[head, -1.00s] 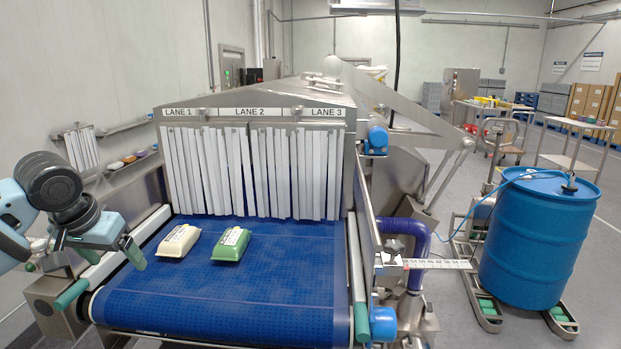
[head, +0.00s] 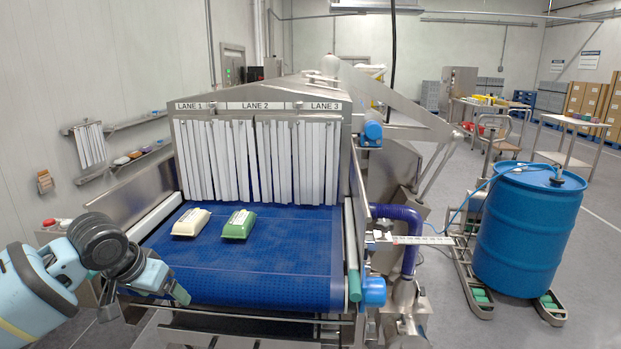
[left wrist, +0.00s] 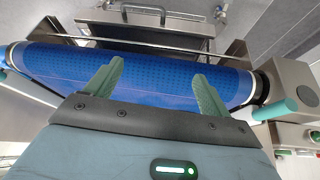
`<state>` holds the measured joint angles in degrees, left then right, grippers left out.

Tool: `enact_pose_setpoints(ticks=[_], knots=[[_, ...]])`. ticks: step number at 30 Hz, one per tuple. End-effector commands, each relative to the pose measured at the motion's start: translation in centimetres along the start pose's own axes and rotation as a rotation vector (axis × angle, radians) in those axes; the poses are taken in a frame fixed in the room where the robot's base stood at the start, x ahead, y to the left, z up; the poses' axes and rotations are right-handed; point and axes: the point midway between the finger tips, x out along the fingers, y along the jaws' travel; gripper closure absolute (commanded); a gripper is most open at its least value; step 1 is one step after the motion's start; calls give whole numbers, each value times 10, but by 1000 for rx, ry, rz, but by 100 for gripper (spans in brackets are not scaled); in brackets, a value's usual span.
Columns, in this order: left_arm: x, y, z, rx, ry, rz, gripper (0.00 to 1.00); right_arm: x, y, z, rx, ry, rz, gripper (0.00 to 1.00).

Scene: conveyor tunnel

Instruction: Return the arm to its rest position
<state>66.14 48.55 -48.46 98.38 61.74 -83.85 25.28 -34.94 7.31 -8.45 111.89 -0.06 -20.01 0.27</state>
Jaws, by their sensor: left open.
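My left arm comes in from the left in the head view. My left gripper (head: 178,293) hangs at the front left corner of the blue conveyor belt (head: 270,280). In the left wrist view its two green fingers (left wrist: 155,95) are spread apart with nothing between them, in front of the belt's rounded end (left wrist: 150,75). A cream pack (head: 191,222) and a green pack (head: 239,224) lie on the belt before the strip curtain, apart from the gripper. My right gripper is not in view.
The tunnel's white strip curtain (head: 260,160) hangs behind the packs under the lane labels. Metal rails flank the belt. A blue drum (head: 528,230) stands on a wheeled frame at the right. Wall shelves (head: 125,165) are at the left. Open floor lies right of the drum.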

Motion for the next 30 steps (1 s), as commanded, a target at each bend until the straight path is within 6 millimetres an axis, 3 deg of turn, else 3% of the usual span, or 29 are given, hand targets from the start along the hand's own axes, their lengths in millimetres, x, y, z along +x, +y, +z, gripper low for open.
enact_pose_setpoints(ticks=[1,6,15,21,30], knots=[[20,13,9,18,5,27,18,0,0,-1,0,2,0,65],[76,53,36,62,71,105,18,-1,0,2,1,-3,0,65],[150,115,103,73,200,214,18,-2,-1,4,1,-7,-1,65],[181,143,159,42,282,242,18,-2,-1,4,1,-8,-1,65],[201,162,259,-22,372,190,18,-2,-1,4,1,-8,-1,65]])
